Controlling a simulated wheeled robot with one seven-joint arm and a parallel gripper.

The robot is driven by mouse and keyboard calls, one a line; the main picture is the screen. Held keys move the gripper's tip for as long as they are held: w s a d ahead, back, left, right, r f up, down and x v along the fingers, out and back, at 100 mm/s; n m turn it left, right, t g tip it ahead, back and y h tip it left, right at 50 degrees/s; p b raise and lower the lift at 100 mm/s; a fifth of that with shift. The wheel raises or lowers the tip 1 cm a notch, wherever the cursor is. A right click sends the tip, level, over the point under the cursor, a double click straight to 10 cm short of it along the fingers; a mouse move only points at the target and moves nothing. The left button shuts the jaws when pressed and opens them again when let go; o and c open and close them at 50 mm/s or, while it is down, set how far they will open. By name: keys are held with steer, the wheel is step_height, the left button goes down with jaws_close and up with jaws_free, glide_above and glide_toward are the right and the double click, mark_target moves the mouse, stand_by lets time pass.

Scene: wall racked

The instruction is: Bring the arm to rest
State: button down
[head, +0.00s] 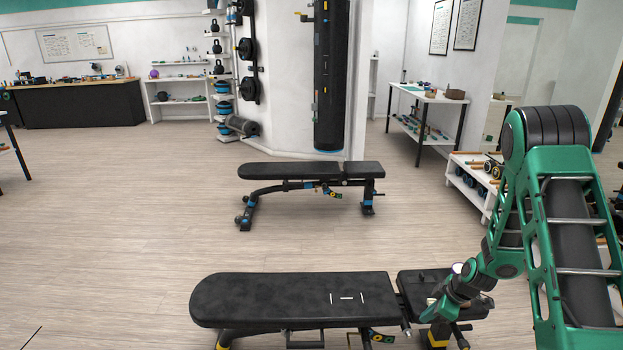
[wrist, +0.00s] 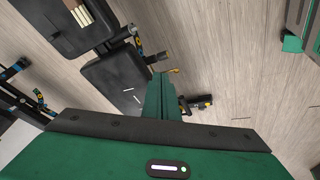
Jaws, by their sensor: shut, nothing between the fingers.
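My arm comes in from the right of the head view and bends down toward the near black bench (head: 270,298). My gripper (head: 431,312) is low over the bench's right-hand seat pad, partly lost against the dark pad. In the wrist view my gripper's green fingers (wrist: 160,96) are together, with nothing between them. Black bench pads (wrist: 112,78) lie below and to the left of the fingers there. I cannot tell whether the fingertips touch the bench.
A second bench (head: 300,171) stands beyond the near one. A black punching bag (head: 331,80) hangs at the back. Wooden floor (head: 110,220) is clear on the left.

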steer(key=s+d+r+m+g+h, duration=0.1)
steer(key=s+d+r+m, duration=0.25)
steer(key=s+r, duration=0.45)
steer(key=s+d+r+m+g+h, duration=0.15)
steer(key=s+r+m, duration=0.3)
steer(key=r, duration=0.85)
steer(key=s+r+m, duration=0.5)
steer(key=s+r, duration=0.1)
steer(key=s, duration=0.6)
steer(key=s+r+m, duration=0.5)
steer(key=s, duration=0.7)
steer(key=shift+r+g, duration=0.4)
steer(key=shift+g, duration=0.05)
steer(key=shift+d, duration=0.1)
steer(key=shift+w+f, duration=0.25)
steer(key=shift+w, duration=0.35)
